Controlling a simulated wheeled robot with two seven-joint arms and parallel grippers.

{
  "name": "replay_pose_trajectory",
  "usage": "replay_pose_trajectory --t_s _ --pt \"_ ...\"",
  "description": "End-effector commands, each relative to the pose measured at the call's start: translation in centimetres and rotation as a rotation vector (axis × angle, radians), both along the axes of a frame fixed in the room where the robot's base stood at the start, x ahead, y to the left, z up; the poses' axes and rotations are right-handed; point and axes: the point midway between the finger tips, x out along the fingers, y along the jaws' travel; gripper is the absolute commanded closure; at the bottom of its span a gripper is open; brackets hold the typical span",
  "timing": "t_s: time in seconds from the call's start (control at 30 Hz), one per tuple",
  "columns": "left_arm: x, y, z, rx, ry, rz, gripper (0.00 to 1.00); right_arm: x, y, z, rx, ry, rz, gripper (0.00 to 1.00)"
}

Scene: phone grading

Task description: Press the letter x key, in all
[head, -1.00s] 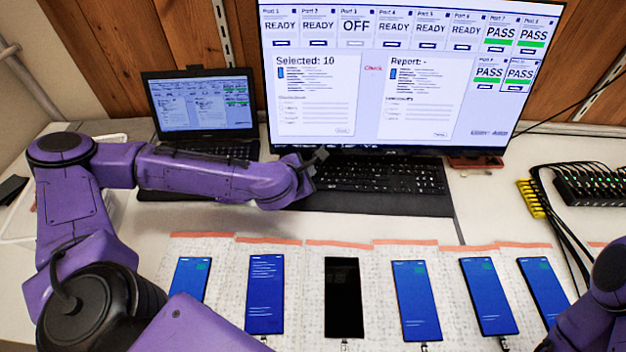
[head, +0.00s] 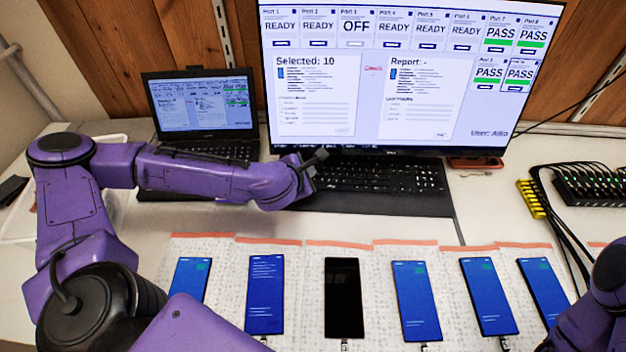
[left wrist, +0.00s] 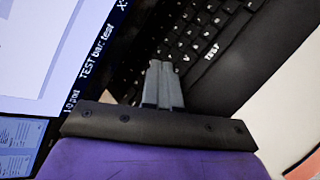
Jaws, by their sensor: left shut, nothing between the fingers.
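The black keyboard (head: 385,177) lies on a dark mat below the large monitor. My left gripper (head: 319,156) is at the keyboard's left end, with its arm reaching in from the left. In the left wrist view the left gripper (left wrist: 162,70) is shut and empty, its grey fingertips together over the near edge of the keyboard (left wrist: 205,45). Some keys show white legends, but I cannot pick out the x key. I cannot tell whether the fingertips touch a key. My right arm (head: 600,300) shows at the lower right edge; its gripper is not in view.
The large monitor (head: 372,100) stands behind the keyboard and shows port tiles and panels. An open laptop (head: 203,105) is at the left. Several phones, such as the dark one (head: 343,297), lie in a row in front. A black hub (head: 600,187) with cables is at the right.

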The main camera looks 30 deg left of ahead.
Motion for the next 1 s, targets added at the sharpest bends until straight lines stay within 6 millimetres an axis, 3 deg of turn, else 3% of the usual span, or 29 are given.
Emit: replay_pose_trajectory --t_s 1.0 --pt "-0.20 0.03 -0.87 0.000 0.000 0.000 1.00 0.00 0.00 -0.51 0.000 0.000 0.000 0.57"
